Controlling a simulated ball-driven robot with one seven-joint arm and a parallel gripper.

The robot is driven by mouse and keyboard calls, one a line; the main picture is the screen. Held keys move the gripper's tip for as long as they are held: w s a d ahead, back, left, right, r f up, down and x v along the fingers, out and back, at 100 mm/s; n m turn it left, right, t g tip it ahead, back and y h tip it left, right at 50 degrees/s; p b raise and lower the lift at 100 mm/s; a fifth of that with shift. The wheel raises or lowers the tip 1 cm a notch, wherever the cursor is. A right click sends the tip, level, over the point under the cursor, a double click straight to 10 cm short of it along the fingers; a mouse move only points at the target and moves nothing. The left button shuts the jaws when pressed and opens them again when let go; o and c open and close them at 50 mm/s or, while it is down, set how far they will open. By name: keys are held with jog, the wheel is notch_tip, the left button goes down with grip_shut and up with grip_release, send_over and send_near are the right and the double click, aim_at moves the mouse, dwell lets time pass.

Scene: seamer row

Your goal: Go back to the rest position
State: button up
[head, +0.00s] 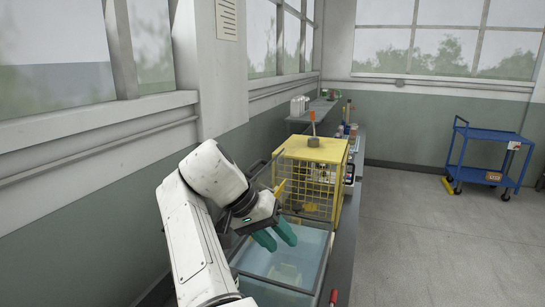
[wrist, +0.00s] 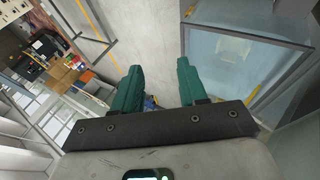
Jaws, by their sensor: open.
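My gripper (head: 274,238) is open, with two green fingers and nothing between them. The bin (wrist: 213,50) also shows at the upper right of the wrist view, with a pale shape inside that I cannot make out.
A yellow wire cage (head: 312,150) stands just behind the bin. A grey bench (head: 346,232) runs along the left wall, with a shelf (head: 318,108) farther back. A blue cart (head: 487,135) stands at the right. The floor (head: 425,235) between is clear.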

jog(key=s+d+f+y+b, duration=0.1)
jog(key=s+d+f, duration=0.3)
jog(key=d+f, duration=0.4)
jog(key=s+d+f, duration=0.4)
jog(key=d+f, duration=0.2)
jog(key=f, duration=0.5)
jog(key=s+d+f+y+b, duration=0.1)
jog(key=s+d+f, duration=0.3)
jog(key=d+f, duration=0.4)
jog(key=s+d+f+y+b, duration=0.1)
jog(key=s+d+f, duration=0.15)
jog(key=s, duration=0.45)
jog(key=s+d+f+n+y, duration=0.1)
jog(key=s+f, duration=0.3)
jog(key=s, duration=0.2)
jog(key=s+d+f+y+b, duration=0.1)
jog(key=s+d+f, duration=0.1)
jog(key=s+f, duration=0.35)
jog(key=s+a+r+n+y, duration=0.1)
jog(key=s+r, duration=0.1)
jog(key=s, duration=0.9)
jog(key=shift+s+r+y+b, duration=0.25)
jog(key=shift+y+b, duration=0.05)
